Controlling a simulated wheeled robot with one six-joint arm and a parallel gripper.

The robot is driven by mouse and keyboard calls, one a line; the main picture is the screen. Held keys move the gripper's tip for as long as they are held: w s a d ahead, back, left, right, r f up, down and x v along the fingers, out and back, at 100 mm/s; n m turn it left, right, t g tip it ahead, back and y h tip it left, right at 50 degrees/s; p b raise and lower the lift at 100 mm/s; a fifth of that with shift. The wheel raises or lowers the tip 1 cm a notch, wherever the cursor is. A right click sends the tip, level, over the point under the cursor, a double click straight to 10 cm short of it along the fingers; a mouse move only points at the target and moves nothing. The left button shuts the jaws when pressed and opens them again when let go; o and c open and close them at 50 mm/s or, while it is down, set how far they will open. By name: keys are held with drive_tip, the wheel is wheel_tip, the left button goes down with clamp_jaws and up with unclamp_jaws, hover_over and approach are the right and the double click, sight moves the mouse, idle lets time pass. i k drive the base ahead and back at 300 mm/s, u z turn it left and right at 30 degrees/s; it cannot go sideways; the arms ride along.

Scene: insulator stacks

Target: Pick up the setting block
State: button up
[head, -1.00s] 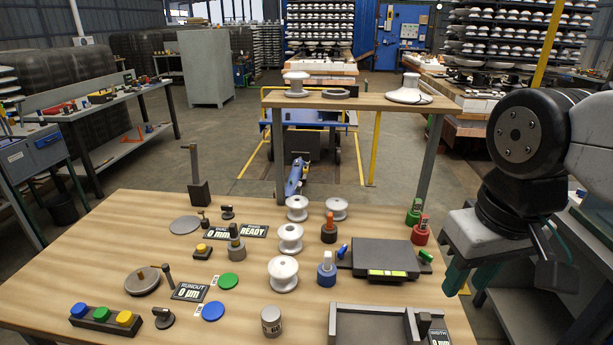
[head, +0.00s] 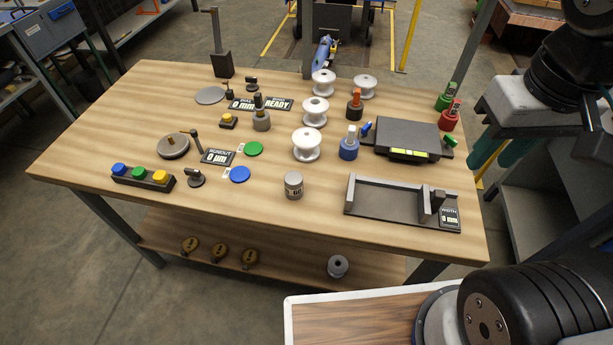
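The thing I take for the setting block is a short grey cylinder (head: 293,185) with a pale label that seems to read 60. It stands upright near the front middle of the wooden table (head: 270,205), in plain view. Nothing touches it. My gripper (head: 553,142) is at the right edge of the head view, beyond the table's right side and well away from the cylinder.
A dark U-shaped fixture (head: 385,205) lies right of the cylinder. White insulators (head: 306,145) stand behind it, with a blue-based tool (head: 349,148) and dark plate (head: 405,137) to their right. Blue and green discs (head: 240,174) lie left. A lower shelf (head: 290,250) holds several small parts.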

sight(294, 182)
drive_tip(key=k, duration=0.5)
drive_tip(key=z, duration=2.5)
drive_tip(key=k, duration=0.7)
drive_tip(key=u, duration=1.5)
